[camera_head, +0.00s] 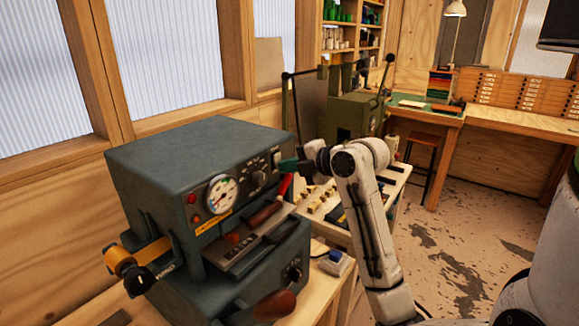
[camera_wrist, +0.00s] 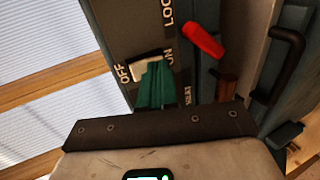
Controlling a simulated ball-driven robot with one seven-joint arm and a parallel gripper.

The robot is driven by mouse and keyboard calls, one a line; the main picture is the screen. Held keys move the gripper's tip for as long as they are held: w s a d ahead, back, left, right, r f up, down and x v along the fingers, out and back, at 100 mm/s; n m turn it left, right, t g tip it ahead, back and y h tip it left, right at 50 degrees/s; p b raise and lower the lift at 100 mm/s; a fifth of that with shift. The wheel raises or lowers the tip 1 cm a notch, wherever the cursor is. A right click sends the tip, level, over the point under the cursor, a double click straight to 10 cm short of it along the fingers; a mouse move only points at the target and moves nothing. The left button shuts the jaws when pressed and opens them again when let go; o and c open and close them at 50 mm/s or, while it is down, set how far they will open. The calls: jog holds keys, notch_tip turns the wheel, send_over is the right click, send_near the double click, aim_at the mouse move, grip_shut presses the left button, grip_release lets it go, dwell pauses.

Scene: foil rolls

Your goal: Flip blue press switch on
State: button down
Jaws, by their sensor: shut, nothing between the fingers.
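The blue-grey press (camera_head: 195,150) stands on the bench at left in the head view. Its front panel carries a gauge, knobs and small labels. In the wrist view the OFF and ON labels flank a pale switch area (camera_wrist: 148,62), and my gripper's green fingers cover much of it. My gripper (camera_wrist: 154,72) is shut with nothing held, its tips at or very close to the switch. Contact and the switch's position cannot be told. In the head view my gripper (camera_head: 286,164) reaches the panel's right end from the right.
A red-gripped lever (camera_head: 285,186) is just below my gripper; its red grip (camera_wrist: 203,40) is close right of the fingers in the wrist view. A black handle (camera_wrist: 290,50) stands farther right. A green machine (camera_head: 355,112) is behind. Open floor (camera_head: 465,200) lies at right.

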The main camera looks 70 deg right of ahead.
jog(key=shift+w+f+b, duration=0.15)
jog(key=shift+b, duration=0.3)
jog(key=shift+r+p, duration=0.3)
jog(key=shift+r, duration=0.6)
